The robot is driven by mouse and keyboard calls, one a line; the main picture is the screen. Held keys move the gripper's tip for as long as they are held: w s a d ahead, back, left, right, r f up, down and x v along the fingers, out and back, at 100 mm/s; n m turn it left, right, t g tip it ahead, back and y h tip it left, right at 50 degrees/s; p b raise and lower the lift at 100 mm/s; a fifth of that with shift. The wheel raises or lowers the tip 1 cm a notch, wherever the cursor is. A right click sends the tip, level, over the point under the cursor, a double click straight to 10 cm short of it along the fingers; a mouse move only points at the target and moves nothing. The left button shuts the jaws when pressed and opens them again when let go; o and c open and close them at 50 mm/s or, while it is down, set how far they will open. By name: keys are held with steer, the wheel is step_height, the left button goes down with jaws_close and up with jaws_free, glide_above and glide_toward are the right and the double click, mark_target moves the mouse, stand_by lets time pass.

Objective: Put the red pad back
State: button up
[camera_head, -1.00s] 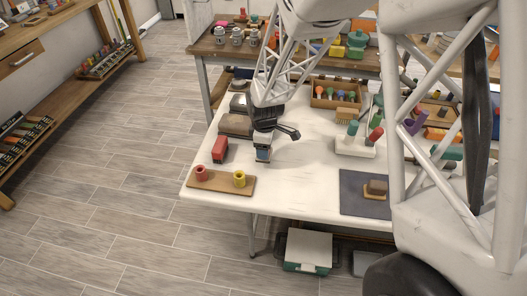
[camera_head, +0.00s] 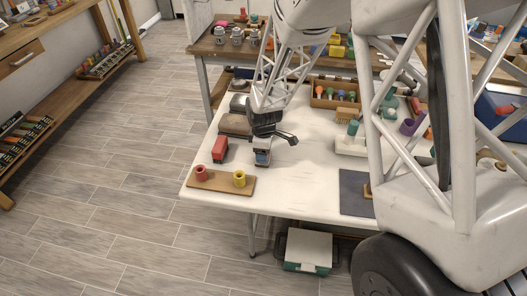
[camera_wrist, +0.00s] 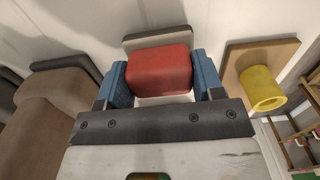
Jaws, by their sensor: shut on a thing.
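My gripper (camera_head: 262,160) is low over the left part of the white table. In the wrist view, its two blue fingers (camera_wrist: 163,82) are shut on the sides of the red pad (camera_wrist: 158,72), a rounded block. A flat grey piece (camera_wrist: 148,38) shows just beyond the pad; I cannot tell whether it is attached. In the head view, the near finger hides the held pad. I cannot tell whether the pad touches the table.
A red block (camera_head: 220,149) stands left of my gripper. Brown blocks (camera_head: 235,125) lie behind. The table right of my gripper is bare up to a dark mat (camera_head: 354,190).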

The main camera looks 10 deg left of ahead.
steer(key=shift+f, duration=0.3)
steer(key=o, duration=0.9)
steer(key=shift+r, duration=0.2)
step_height(320, 180, up, 12)
stand_by(0.5)
stand_by(0.3)
stand_by(0.4)
